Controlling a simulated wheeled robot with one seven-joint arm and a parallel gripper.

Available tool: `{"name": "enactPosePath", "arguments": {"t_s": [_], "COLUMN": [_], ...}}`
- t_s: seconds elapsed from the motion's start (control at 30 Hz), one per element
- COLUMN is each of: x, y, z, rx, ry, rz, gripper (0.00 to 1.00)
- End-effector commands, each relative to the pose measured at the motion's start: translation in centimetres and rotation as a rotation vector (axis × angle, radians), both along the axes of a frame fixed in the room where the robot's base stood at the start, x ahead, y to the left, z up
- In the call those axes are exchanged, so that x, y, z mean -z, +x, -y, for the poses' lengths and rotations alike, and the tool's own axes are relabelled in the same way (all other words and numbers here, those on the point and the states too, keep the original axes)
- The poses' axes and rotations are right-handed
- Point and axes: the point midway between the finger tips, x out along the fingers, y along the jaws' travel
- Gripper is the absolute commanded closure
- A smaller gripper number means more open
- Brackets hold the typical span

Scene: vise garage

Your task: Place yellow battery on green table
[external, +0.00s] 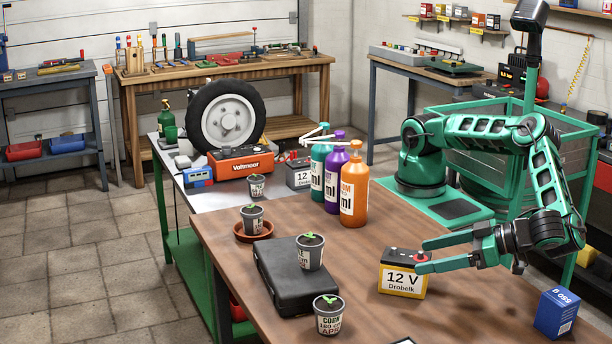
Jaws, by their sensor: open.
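The yellow battery (402,281), with a black top and a "12 V Drobelk" label, stands upright on the brown wooden table (370,225). My gripper (421,256) reaches in from the right with its fingers apart at the battery's upper right. The lower finger overlaps the battery's right side in the picture; contact cannot be told. The green table (193,262) has green legs and sides and a pale grey top, and stands behind and left of the brown table. A grey battery (299,175) stands on it, partly behind the bottles.
Teal, purple and orange (354,195) bottles stand at the brown table's far edge. A black case (290,285), potted seedlings and a blue box (557,312) are also on the brown table.

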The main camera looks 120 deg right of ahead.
Motion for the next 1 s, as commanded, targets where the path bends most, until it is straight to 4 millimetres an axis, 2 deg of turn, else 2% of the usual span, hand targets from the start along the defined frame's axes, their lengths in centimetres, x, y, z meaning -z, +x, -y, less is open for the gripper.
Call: {"name": "enactPosePath", "arguments": {"t_s": [0.23, 0.53, 0.8, 1.0], "x": [1.2, 2.1, 3.4, 3.8], "y": [2.4, 3.8, 6.2, 6.8], "z": [2.4, 3.8, 6.1, 6.6], "rx": [0.003, 0.001, 0.001, -0.002], "ry": [-0.001, 0.000, -0.001, 0.000], "rz": [-0.002, -0.002, -0.001, -0.002], "gripper": [0.27, 0.27, 0.27, 0.27]}}
